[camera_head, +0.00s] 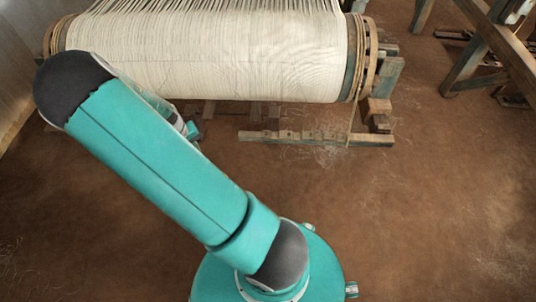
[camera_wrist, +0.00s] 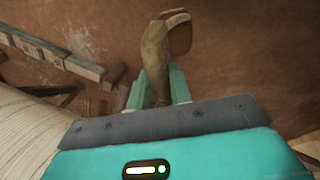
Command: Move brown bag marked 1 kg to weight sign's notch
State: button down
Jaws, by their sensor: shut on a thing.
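In the wrist view my gripper (camera_wrist: 159,88) is shut on a brown bag (camera_wrist: 155,50). The bag's olive-brown, narrow part stands between the two teal fingers, and a reddish-brown part with a pale curved edge (camera_wrist: 180,36) shows at its far end. No 1 kg mark is readable. A notched wooden rail (camera_wrist: 58,55) lies to the left of the bag, apart from it. The rail also shows in the head view (camera_head: 315,137), low before the loom. I cannot make out a weight sign on it. In the head view my arm mostly hides the gripper, and the bag is not visible.
The loom's large roller of pale warp threads (camera_head: 210,55) spans the back in the head view, with a wooden end flange (camera_head: 366,60). A cord (camera_head: 352,118) hangs near its right end. A timber frame (camera_head: 480,65) stands at upper right. The earth floor (camera_head: 440,210) is clear at right.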

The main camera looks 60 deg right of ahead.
jog(key=s+d+f+m, duration=0.1)
jog(key=s+d, duration=0.3)
jog(key=s, duration=0.4)
jog(key=s+d+f+m, duration=0.1)
jog(key=s+d+m, duration=0.2)
jog(key=s+d, duration=0.2)
jog(key=s+d+f+m+g+y, duration=0.1)
jog(key=s+d+m, duration=0.2)
jog(key=s, duration=0.8)
jog(key=shift+s+d+f, duration=0.15)
jog(key=shift+d+f, duration=0.05)
jog(key=shift+d, duration=0.8)
jog(key=shift+d, duration=0.1)
